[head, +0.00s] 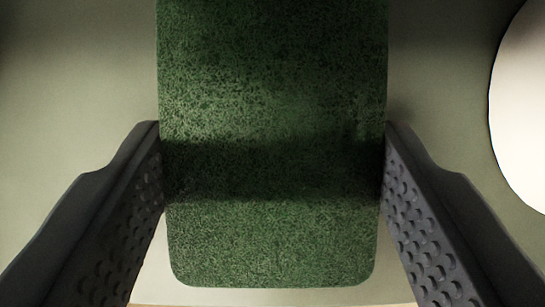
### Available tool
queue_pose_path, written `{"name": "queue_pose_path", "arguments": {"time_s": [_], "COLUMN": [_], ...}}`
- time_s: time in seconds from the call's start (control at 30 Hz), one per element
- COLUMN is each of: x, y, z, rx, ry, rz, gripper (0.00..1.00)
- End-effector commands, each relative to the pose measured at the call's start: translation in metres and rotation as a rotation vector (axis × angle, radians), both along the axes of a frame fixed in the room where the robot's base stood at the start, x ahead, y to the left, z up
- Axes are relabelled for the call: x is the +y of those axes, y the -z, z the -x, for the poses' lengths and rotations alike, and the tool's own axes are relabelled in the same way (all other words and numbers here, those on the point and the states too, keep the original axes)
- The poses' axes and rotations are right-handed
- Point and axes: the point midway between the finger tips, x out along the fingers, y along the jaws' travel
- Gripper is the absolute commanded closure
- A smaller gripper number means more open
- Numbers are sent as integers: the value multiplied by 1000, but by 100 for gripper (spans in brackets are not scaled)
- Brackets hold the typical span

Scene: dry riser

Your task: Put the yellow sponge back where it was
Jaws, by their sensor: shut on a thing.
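A rectangular block with a dark green, rough, speckled face and rounded corners, the sponge (270,240), fills the middle of the head view. No yellow shows on it from here; its sides and underside are hidden. Its top end runs out of the picture. My gripper (272,135) is shut on the sponge, with one dark, dimpled finger against its left side and one against its right. A dark shadow band crosses the sponge between the fingers. I cannot tell whether the sponge touches the surface below.
A plain grey-green surface (75,90) lies behind the sponge on both sides. A white, round-edged thing (522,110) stands at the right edge, partly cut off, apart from my right finger. A paler strip shows at the bottom, below the sponge. The left side is clear.

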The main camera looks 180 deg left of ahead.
Motion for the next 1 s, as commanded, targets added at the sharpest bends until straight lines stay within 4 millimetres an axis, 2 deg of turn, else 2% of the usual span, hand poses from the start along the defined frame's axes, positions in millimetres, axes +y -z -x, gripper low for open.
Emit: {"name": "queue_pose_path", "arguments": {"time_s": [0.17,0.2,0.27,0.67,1.0], "x": [0,0,0,1,2], "y": [2,2,2,-3,-36], "z": [0,0,0,1,20], "rx": [0,0,0,-2,-3], "ry": [-1,-1,-1,-2,-4], "rz": [0,0,0,0,1], "gripper": [61,37,21,21,21]}}
